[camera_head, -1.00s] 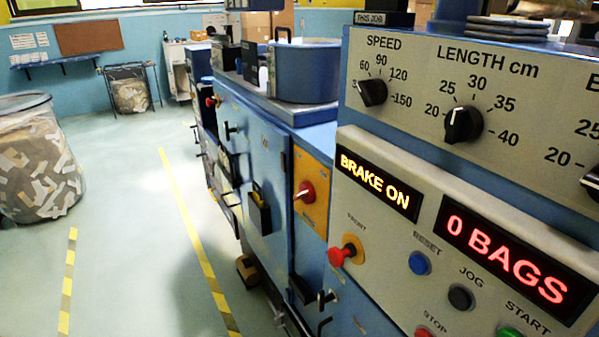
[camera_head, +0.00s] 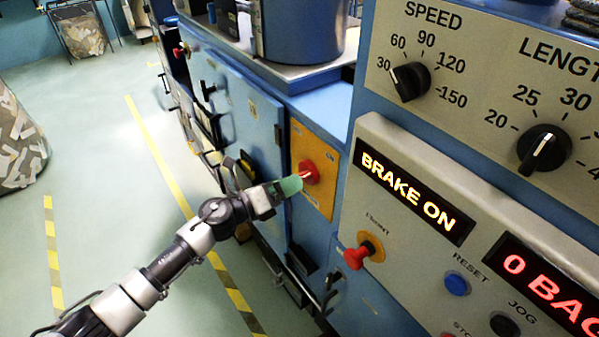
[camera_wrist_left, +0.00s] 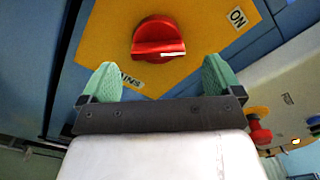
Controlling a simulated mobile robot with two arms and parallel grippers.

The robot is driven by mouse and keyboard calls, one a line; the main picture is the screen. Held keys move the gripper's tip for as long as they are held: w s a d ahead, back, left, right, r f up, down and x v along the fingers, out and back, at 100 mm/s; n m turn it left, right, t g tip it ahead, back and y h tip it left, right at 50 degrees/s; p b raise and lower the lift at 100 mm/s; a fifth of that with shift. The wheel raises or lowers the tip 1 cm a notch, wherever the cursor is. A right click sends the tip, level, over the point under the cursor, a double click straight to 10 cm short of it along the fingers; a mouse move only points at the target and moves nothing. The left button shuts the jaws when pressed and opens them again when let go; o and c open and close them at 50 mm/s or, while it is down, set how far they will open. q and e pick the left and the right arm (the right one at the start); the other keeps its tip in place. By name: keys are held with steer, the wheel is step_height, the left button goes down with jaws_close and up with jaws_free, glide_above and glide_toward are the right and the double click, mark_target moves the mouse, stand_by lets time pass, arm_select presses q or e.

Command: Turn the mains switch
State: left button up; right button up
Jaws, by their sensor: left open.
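The mains switch (camera_head: 309,172) is a red rotary knob on a yellow-orange plate (camera_head: 325,200) on the blue machine side. In the left wrist view the red knob (camera_wrist_left: 158,40) has a raised grip bar with a white mark, and the plate (camera_wrist_left: 205,22) carries an "ON" label at the knob's upper right. My left gripper (camera_head: 300,182) is at the plate in the head view. In the left wrist view its green fingertips (camera_wrist_left: 162,76) are open, one to each side below the knob, with nothing between them. My right gripper is not in view.
A red front knob (camera_head: 358,254) sticks out from the grey control panel (camera_head: 405,150) right of the plate. Dials and lit displays reading "BRAKE ON" (camera_head: 415,195) and "0 BAGS" are on it.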

mark_target(305, 174)
arm_select(q)
steer(key=x, duration=0.4)
steer(key=shift+w+d, duration=0.15)
steer(key=shift+w, duration=0.15)
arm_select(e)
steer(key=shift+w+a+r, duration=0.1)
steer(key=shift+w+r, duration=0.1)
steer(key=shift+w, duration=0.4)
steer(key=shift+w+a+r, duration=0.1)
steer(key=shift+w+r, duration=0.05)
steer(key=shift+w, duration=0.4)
arm_select(q)
steer(key=shift+c, duration=0.2)
steer(key=c, duration=0.9)
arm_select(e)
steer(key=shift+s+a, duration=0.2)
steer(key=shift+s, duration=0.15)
